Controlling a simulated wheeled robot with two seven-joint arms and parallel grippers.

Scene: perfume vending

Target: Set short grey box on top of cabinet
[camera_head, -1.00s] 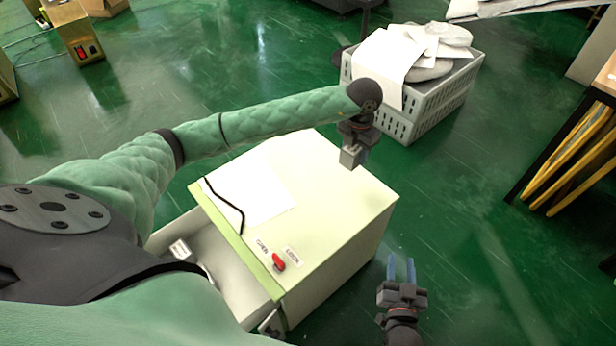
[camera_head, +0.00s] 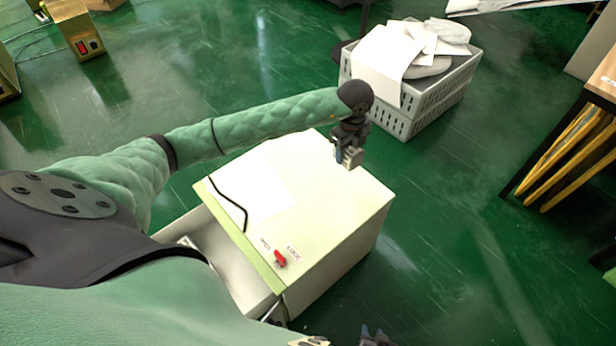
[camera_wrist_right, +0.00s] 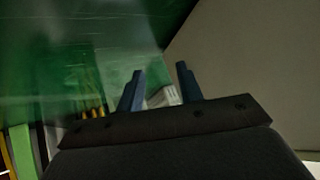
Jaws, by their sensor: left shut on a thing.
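The short grey box (camera_head: 354,157) is small and is held by my left gripper (camera_head: 347,153) over the far right part of the cabinet top. Whether its underside touches the top is hard to tell. The cream cabinet (camera_head: 320,215) has a flat top with a white sheet (camera_head: 252,185), a black cord and a red knob (camera_head: 280,259) near its front edge. My right gripper (camera_head: 374,334) is low at the bottom edge of the head view, near the cabinet's front right corner. In the right wrist view its two blue fingers (camera_wrist_right: 160,75) are apart and empty.
A drawer (camera_head: 232,265) stands open at the cabinet's front left. A grey crate (camera_head: 400,120) with papers and stones stands behind. A table with yellow slats (camera_head: 560,150) is at the right. Green floor (camera_head: 450,230) is clear between them.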

